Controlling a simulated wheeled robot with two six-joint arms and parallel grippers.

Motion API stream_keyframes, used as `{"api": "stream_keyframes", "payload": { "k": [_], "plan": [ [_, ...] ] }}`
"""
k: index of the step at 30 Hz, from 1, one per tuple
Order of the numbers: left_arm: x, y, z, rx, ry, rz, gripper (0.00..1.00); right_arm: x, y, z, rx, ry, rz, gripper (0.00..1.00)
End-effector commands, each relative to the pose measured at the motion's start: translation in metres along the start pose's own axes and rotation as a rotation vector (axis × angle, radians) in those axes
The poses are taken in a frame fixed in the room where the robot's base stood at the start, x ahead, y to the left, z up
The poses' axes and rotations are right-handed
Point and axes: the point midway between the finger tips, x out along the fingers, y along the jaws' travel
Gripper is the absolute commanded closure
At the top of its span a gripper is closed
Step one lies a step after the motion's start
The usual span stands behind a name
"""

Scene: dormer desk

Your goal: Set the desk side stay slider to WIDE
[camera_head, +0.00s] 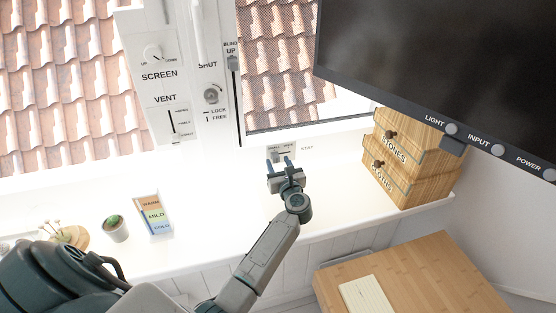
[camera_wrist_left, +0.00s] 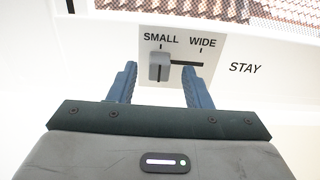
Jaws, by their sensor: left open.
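The stay slider (camera_wrist_left: 159,66) is a grey knob in a dark horizontal slot on a pale plate (camera_wrist_left: 190,35) marked SMALL and WIDE, with STAY printed to the right. The knob stands at the left end, under SMALL. In the head view the plate (camera_head: 291,149) is on the wall below the window. My left gripper (camera_head: 281,163) points at it from the front. In the left wrist view its two blue fingers (camera_wrist_left: 159,84) are open, one on each side of the knob's lower end, with nothing between them clearly gripped. My right gripper is not in view.
A wooden drawer box (camera_head: 408,160) stands right of the gripper, under a dark screen (camera_head: 440,70). A coloured card (camera_head: 153,214) and potted plant (camera_head: 116,229) stand left on the white ledge. A panel with SCREEN and VENT controls (camera_head: 163,80) is left of the window.

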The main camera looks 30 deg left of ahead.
Motion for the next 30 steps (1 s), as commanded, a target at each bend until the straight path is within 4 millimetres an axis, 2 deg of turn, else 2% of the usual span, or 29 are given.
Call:
{"api": "stream_keyframes", "payload": {
  "k": [4, 12, 14, 19, 26, 30],
  "plan": [
    [0.009, 0.001, 0.000, 0.000, 0.000, 0.001, 0.55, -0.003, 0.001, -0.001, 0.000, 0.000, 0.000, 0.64],
    [0.011, 0.000, 0.000, 0.000, -0.001, 0.000, 0.55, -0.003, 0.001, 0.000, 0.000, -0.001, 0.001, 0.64],
    [0.011, 0.000, 0.000, 0.000, 0.000, 0.000, 0.65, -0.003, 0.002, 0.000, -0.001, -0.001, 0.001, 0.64],
    [0.010, 0.000, 0.000, 0.000, 0.000, 0.000, 0.98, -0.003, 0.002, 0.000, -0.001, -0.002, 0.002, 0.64],
    [0.010, -0.003, -0.002, -0.001, 0.000, 0.000, 1.00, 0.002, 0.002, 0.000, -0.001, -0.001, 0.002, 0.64],
    [0.010, -0.022, -0.006, -0.005, 0.000, -0.001, 1.00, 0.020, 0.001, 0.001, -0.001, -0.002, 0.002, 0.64]
  ]
}}
